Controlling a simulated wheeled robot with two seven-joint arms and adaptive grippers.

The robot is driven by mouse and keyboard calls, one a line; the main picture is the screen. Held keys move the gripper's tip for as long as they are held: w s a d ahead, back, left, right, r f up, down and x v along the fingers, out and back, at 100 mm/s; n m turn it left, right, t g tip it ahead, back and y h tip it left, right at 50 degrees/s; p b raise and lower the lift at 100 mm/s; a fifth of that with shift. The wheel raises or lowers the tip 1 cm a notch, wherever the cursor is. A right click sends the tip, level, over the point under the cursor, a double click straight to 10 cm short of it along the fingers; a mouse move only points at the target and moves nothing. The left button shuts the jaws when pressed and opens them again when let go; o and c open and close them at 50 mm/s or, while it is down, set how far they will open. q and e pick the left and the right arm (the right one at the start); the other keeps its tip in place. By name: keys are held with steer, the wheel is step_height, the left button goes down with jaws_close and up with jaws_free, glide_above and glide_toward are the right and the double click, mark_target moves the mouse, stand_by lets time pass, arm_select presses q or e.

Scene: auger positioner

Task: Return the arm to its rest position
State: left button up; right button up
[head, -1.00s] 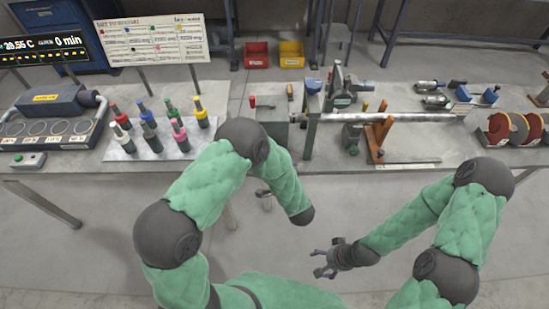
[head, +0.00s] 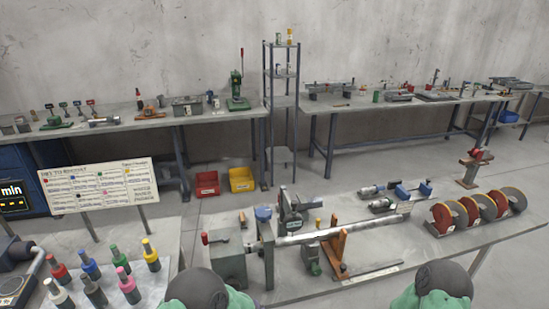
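Neither gripper shows in the head view. Only dark joints and green-covered parts of my two arms show at the bottom edge, one left of centre and one at the right. Whether the hands hold anything is hidden. The auger positioner bench (head: 410,250) holds a long metal shaft (head: 335,232) lying across a grey machine with a headstock (head: 290,212). An orange-brown bracket (head: 338,250) stands in front of the shaft.
Several colour-banded bottles (head: 151,257) stand on a plate at lower left, by a sign board (head: 98,186). Red and brown discs (head: 468,212) sit at the right. Red (head: 207,184) and yellow (head: 241,180) bins lie on the floor, below the back benches (head: 130,118).

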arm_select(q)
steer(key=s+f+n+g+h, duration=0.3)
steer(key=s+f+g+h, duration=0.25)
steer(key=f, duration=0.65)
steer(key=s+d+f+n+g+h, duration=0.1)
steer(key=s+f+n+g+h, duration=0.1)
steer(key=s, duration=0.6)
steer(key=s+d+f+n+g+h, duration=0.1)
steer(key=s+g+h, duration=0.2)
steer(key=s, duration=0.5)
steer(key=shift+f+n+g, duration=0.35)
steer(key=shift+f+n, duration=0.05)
